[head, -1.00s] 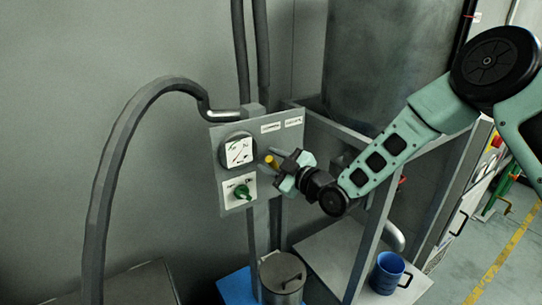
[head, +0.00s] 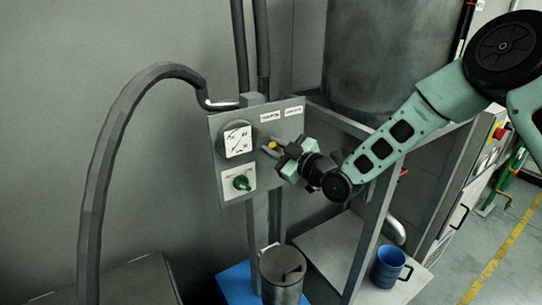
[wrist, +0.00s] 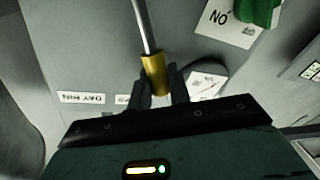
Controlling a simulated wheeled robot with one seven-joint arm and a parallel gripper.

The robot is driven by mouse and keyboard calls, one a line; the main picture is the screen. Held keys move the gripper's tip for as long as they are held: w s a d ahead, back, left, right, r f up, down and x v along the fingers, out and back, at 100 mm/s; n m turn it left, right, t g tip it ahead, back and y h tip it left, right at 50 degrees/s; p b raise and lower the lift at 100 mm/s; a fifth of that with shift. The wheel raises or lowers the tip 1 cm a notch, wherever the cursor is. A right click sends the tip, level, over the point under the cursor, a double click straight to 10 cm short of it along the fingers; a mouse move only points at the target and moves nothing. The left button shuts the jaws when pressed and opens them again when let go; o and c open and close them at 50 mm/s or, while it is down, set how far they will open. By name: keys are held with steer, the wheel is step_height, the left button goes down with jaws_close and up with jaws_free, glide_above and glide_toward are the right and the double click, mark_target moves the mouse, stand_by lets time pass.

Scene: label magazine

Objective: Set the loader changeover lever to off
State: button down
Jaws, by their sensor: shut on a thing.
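The lever is a metal rod (wrist: 144,25) with a yellow grip (wrist: 154,76) at its end, on a grey wall panel (head: 258,180). In the wrist view my gripper (wrist: 157,98) is shut on the yellow grip, one dark finger on each side. In the head view the yellow grip (head: 272,145) shows just left of my gripper (head: 281,152), and the gripper hides much of the lever. Two small white labels (head: 270,116) (head: 293,111) sit above the lever. Their wording is too small to read in the head view.
A gauge (head: 238,141) and a green knob (head: 242,183) on a white plate are left of the lever. The knob also shows in the wrist view (wrist: 262,12). A frame post (head: 370,235) stands close to my arm.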

steer(key=shift+w+d+r+m+t+b, duration=0.25)
steer(key=shift+w+d+m+b, duration=0.25)
steer(key=shift+d+m+b, duration=0.45)
steer(key=shift+w+d+r+m+t+b, duration=0.2)
steer(key=shift+w+d+m+b, duration=0.3)
steer(key=shift+m+b, duration=0.75)
steer(key=shift+w+d+r+m+t+b, duration=0.2)
steer(key=shift+w+d+m+b, duration=0.25)
steer(key=shift+d+m+b, duration=0.6)
steer(key=shift+a+n, duration=0.25)
steer(key=shift+a, duration=0.05)
steer(key=c, duration=1.3)
jaws_free()
steer(key=b+v, duration=0.3)
steer(key=v, duration=0.5)
steer(key=b+v, duration=0.3)
steer(key=v, duration=0.6)
steer(key=shift+d+f, duration=0.2)
steer(key=shift+f, duration=0.05)
